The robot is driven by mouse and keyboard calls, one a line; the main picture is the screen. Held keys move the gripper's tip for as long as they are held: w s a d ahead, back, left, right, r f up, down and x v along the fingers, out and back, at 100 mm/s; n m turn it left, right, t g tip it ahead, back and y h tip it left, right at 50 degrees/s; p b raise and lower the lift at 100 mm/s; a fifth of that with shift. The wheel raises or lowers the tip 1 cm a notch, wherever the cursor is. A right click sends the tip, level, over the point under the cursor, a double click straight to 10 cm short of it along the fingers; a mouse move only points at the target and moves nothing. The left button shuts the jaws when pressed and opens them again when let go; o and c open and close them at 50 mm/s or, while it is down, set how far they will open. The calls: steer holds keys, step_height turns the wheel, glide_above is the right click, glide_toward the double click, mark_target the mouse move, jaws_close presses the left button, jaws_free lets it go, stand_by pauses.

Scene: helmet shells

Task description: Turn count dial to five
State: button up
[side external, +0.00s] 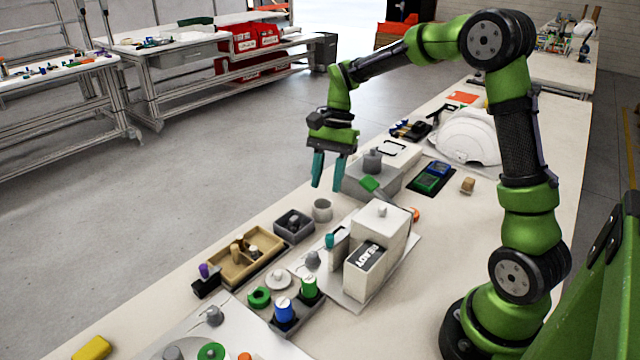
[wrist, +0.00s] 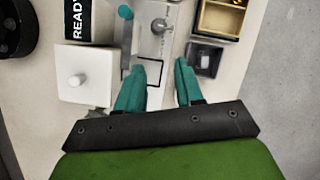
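My gripper (side external: 328,172) hangs in the air above the bench with its teal fingers apart and nothing between them. It also shows open in the wrist view (wrist: 160,64). No numbers can be read, so I cannot tell which knob is the count dial. A grey knob (side external: 312,260) stands beside the white READY box (side external: 383,236); a grey knob also shows beyond the fingertips in the wrist view (wrist: 159,25).
A grey box (side external: 367,181) with a round top knob and green piece stands near my gripper. A tan tray (side external: 241,268), dark bin (side external: 294,226), cup (side external: 322,210), and blue (side external: 284,311) and green (side external: 309,287) cylinders crowd the bench. A white helmet shell (side external: 468,137) lies farther back.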

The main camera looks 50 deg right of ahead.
glide_toward(314, 252)
steer(key=shift+m, duration=0.4)
steer(key=x, duration=0.9)
steer(key=shift+a+f, duration=0.1)
jaws_close()
